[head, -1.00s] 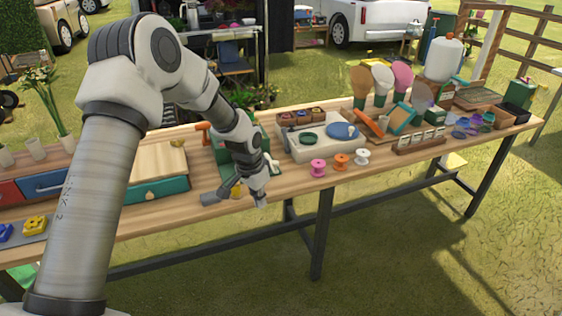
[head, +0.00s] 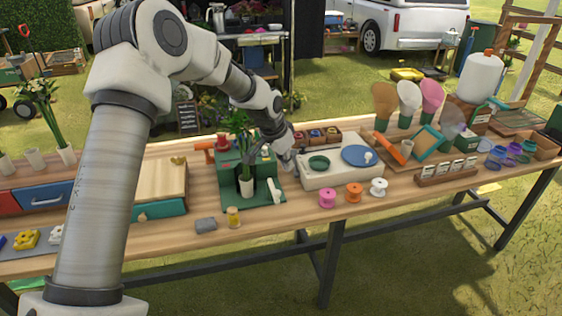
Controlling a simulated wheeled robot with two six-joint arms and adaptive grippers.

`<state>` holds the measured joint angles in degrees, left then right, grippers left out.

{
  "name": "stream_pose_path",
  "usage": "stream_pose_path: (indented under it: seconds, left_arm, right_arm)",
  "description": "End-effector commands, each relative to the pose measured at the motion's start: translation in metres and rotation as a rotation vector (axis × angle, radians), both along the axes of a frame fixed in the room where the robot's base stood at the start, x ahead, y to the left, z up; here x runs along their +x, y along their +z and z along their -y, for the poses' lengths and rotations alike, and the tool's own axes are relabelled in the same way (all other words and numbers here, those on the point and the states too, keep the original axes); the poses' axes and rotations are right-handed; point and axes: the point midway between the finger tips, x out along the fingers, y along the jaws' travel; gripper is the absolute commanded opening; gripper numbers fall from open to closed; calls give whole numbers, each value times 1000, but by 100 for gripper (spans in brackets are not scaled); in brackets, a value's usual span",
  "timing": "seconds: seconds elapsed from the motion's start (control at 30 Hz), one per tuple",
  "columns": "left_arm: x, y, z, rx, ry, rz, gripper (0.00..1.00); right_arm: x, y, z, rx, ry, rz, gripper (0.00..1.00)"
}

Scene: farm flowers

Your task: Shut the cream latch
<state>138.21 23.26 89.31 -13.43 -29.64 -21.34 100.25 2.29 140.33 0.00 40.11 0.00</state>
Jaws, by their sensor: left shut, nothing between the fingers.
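A pale, cream-white lever (head: 274,191) stands at the front right of a green stand (head: 245,200); it may be the cream latch, but I cannot tell whether it is open or shut. A small yellowish piece (head: 178,160) lies on the wooden lid of a teal-fronted box (head: 160,211). My left gripper (head: 290,167) is shut and empty, behind and to the right of the lever, between the stand and a cream tray unit (head: 325,179). The gripper appears apart from the lever. My right gripper is not in view.
A white vase (head: 246,188) with green stems stands on the green stand. Pink (head: 327,196), orange (head: 354,194) and white (head: 378,187) spools stand along the front edge. A grey block (head: 205,224) and a small yellow jar (head: 233,217) sit before the stand.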

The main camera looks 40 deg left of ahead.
Motion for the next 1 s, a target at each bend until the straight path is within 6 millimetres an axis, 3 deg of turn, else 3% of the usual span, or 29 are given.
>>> stream_pose_path:
  seconds: [0.3, 0.53, 1.0]
  left_arm:
    - [23, -65, 5, 2, -1, -2, 0]
    - [-11, -66, -3, -1, 1, -1, 0]
    - [-16, -70, -4, 0, -3, 2, 0]
  right_arm:
    - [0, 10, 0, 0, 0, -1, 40]
    - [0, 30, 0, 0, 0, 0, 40]
    - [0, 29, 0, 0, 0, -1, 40]
